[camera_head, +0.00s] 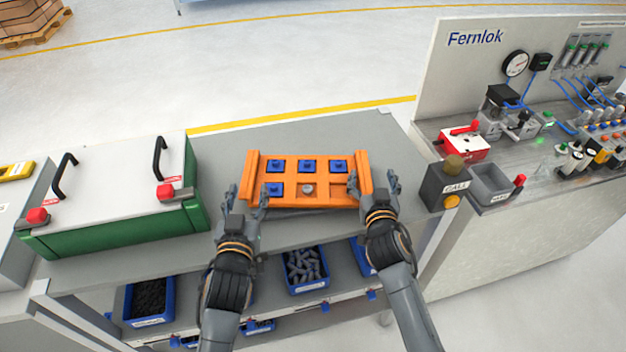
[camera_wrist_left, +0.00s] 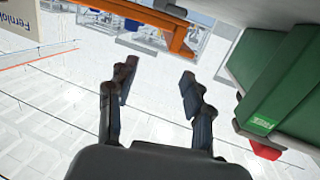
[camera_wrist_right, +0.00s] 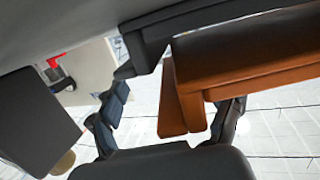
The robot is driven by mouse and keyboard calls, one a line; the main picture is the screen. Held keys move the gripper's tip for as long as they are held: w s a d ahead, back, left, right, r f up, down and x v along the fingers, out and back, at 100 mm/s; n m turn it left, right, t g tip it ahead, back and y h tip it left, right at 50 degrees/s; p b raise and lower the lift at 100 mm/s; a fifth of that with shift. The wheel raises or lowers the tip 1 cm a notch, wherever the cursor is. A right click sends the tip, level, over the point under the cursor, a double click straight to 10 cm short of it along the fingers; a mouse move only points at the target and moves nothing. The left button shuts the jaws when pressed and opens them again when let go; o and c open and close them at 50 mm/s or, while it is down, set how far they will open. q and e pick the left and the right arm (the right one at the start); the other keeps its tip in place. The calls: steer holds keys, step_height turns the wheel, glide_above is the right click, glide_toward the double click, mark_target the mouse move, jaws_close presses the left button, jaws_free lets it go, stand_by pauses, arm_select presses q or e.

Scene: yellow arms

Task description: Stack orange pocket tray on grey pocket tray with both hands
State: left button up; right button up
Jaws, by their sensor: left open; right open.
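The orange pocket tray (camera_head: 322,177) sits in the middle of the bench. It holds several blue square parts and one grey round part. A grey pocket tray (camera_head: 300,211) shows only as a thin strip below the orange tray's near edge. A dark grey body (camera_wrist_right: 205,24) lies against the orange tray in the right wrist view. My left gripper (camera_head: 248,194) is open at the orange tray's left end, its fingers apart near the end flange (camera_wrist_left: 178,40). My right gripper (camera_head: 373,184) is open, with the right end flange (camera_wrist_right: 182,105) between its fingers.
A green case (camera_head: 120,236) with a white lid stands left of my left gripper. A control box (camera_head: 444,186) with a yellow button stands right of my right gripper. Blue bins (camera_head: 305,269) sit on the shelf below. The bench behind the orange tray is clear.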

arm_select(q)
steer(key=shift+w+a, duration=0.1)
steer(key=shift+w, duration=0.05)
arm_select(e)
steer(key=shift+a+f, duration=0.15)
steer(key=shift+f, duration=0.25)
steer(key=s+r, duration=0.2)
steer(key=s, duration=1)
steer(key=shift+r, duration=0.3)
steer(key=shift+f, duration=0.1)
